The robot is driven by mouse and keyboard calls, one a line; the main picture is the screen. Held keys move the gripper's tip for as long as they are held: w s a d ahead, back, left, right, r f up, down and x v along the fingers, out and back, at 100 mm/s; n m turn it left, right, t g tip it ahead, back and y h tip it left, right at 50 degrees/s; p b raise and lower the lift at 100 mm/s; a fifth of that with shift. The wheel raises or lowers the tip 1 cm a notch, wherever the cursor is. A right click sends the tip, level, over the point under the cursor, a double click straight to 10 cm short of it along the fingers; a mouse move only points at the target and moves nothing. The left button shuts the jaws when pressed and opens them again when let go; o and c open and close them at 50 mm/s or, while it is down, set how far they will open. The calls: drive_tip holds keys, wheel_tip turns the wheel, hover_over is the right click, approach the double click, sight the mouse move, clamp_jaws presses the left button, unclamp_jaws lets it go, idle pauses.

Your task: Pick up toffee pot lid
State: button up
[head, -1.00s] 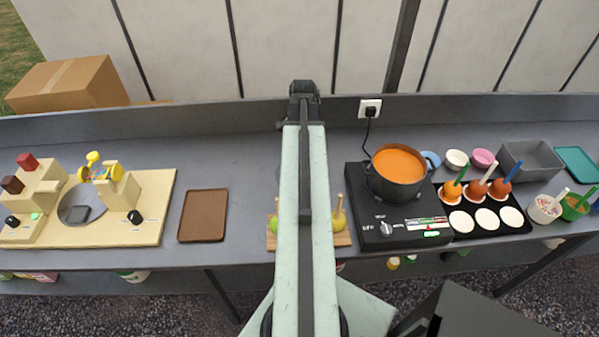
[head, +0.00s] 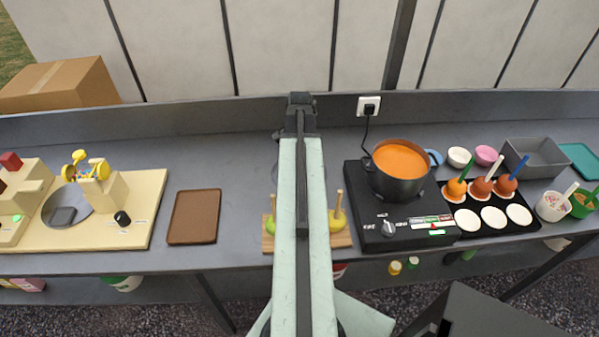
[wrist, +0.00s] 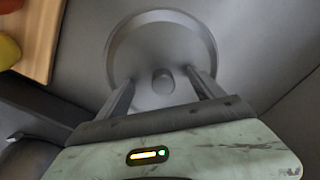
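The toffee pot lid (wrist: 145,42) is a round grey disc with a raised rim and a small round knob (wrist: 163,80). It lies on the grey counter in the wrist view. My gripper (wrist: 161,76) is open above it, with one finger on each side of the knob. I cannot tell whether the fingers touch the lid. In the head view my arm hides nearly all of the lid. The black toffee pot (head: 397,184), full of orange toffee, stands uncovered on the black hob (head: 366,226).
A wooden board (head: 268,246) with apples on sticks lies in front of the lid; its corner shows in the wrist view (wrist: 45,30). A brown tray (head: 194,216) lies to the left. A black tray (head: 470,235) with dipped apples is right of the hob. The wall stands behind.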

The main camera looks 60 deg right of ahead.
drive_tip(key=shift+s, duration=0.1)
clamp_jaws()
drive_tip(key=shift+a, duration=0.1)
drive_tip(key=shift+r, duration=0.1)
